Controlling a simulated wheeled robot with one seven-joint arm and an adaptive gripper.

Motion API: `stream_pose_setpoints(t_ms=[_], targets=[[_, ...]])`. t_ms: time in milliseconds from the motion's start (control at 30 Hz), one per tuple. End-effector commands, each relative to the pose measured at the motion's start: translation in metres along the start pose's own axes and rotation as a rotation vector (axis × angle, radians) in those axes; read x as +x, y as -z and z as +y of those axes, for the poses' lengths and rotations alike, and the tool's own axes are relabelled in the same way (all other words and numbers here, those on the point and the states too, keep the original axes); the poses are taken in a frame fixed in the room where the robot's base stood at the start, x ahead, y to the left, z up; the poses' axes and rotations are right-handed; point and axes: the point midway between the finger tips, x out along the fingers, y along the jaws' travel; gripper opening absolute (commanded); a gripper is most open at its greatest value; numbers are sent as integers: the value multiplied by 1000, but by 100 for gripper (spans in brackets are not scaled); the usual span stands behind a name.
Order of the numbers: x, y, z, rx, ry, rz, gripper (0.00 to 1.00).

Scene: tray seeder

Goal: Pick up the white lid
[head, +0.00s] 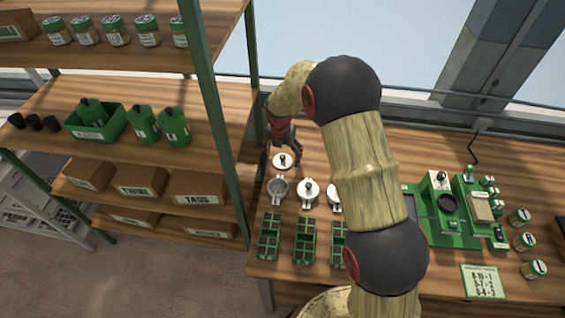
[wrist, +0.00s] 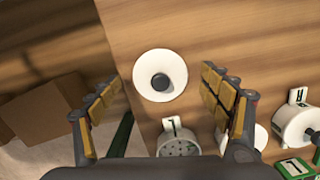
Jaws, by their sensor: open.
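A white lid (head: 284,160), round with a dark knob in its middle, lies on the wooden table towards the back left. In the wrist view the lid (wrist: 160,78) sits between and ahead of my open fingers, its knob facing the camera. My gripper (head: 282,132) is over the back left of the table, just behind the lid in the head view. In the wrist view my gripper (wrist: 160,105) is open and empty, with yellow-padded fingers apart on both sides.
An uncovered pot (head: 278,187) stands in front of the lid, beside a pot with a white lid (head: 308,190). Green seed trays (head: 269,238) line the front. The shelf rack (head: 215,120) rises close on the left. A green machine (head: 440,215) stands at right.

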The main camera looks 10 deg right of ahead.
Motion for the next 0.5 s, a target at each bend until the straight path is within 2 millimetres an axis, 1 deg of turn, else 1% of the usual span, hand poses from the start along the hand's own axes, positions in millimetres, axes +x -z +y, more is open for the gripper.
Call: stream_pose_setpoints(t_ms=[33, 67, 267, 500], targets=[[6, 0, 0, 0, 0, 0, 79], [8, 0, 0, 0, -1, -1, 79], [8, -1, 0, 1, -1, -2, 79], [8, -1, 0, 1, -1, -1, 67]])
